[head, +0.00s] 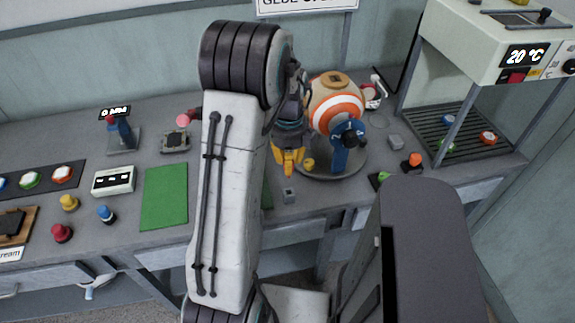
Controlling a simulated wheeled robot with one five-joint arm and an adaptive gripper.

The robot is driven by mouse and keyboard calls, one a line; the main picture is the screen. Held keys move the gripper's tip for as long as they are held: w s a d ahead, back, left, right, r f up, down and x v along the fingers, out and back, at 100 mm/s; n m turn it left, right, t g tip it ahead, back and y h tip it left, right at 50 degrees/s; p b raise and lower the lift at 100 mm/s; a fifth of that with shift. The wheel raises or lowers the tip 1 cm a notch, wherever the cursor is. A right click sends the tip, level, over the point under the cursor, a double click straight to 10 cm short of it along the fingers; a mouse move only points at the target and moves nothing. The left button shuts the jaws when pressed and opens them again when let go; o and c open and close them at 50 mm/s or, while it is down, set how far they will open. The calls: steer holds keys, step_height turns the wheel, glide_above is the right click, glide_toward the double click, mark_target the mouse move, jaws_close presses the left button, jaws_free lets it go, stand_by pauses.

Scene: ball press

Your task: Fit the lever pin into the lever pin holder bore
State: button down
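My gripper (287,160) with yellow fingers points down just left of the white and orange ball (336,102) of the press. The view is too small to tell whether its fingers are open or shut, or whether anything is between them. A blue lever (340,155) with a dark knob stands at the front of the press, on a round grey base (335,172). A small yellow piece (309,164) is just right of my fingertips. A small grey block (289,195) with a dark top sits in front of the base. I cannot clearly make out the lever pin or its holder bore.
My arm hides part of the green mat (164,198) area. A black piece with an orange top (413,160) and a green-topped piece (380,177) lie right of the press. A rack (465,135) stands far right. Coloured knobs (69,202) lie at left.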

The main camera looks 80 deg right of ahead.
steer(key=shift+d+f, duration=0.1)
stand_by(0.6)
steer(key=shift+f+b, duration=2.45)
steer(key=shift+f, duration=0.35)
steer(key=shift+f+b, duration=2.05)
steer(key=shift+f, duration=0.3)
steer(key=c, duration=1.1)
jaws_free()
steer(key=shift+r, duration=0.15)
step_height(320, 180, up, 12)
steer(key=shift+f, duration=0.1)
